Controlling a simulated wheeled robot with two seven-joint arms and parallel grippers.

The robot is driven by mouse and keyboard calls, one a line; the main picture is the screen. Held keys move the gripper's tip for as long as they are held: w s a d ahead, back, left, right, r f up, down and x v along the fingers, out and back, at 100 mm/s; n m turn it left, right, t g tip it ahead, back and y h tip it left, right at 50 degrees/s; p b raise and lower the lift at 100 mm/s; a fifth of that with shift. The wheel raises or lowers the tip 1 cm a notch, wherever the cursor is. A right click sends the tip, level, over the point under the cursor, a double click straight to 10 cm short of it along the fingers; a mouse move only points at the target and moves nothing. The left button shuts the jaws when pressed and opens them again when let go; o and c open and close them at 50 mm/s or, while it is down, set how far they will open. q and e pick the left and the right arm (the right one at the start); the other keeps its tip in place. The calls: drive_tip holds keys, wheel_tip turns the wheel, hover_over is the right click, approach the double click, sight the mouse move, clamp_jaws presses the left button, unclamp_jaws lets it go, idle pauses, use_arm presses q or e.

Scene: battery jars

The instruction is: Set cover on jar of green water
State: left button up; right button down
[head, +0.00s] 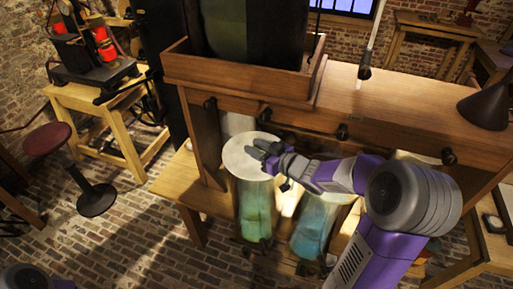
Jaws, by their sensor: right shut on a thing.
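A pale round cover (239,160) is over the mouth of the left jar. That jar (256,207) is tall clear glass with green water and stands upright on the lower shelf. I cannot tell if the cover touches its rim. My right gripper (260,152) is shut on the cover at its right side. A second glass jar (314,228) with bluish water stands to the right, partly hidden under my right forearm. My left gripper is out of view; only part of my left arm shows at the bottom left corner.
A wooden bench (410,115) with knobs overhangs the jars from behind. A wooden tray (235,78) with a large dark object sits on it. A dark cone (486,106) stands at its right. A red stool (47,139) stands left on open brick floor.

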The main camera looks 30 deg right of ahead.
drive_tip(key=shift+f+b, duration=0.3)
drive_tip(key=shift+f, duration=0.1)
drive_tip(key=c, duration=1.1)
unclamp_jaws()
drive_tip(key=shift+p+v, duration=1.55)
drive_tip(key=shift+v, duration=3.95)
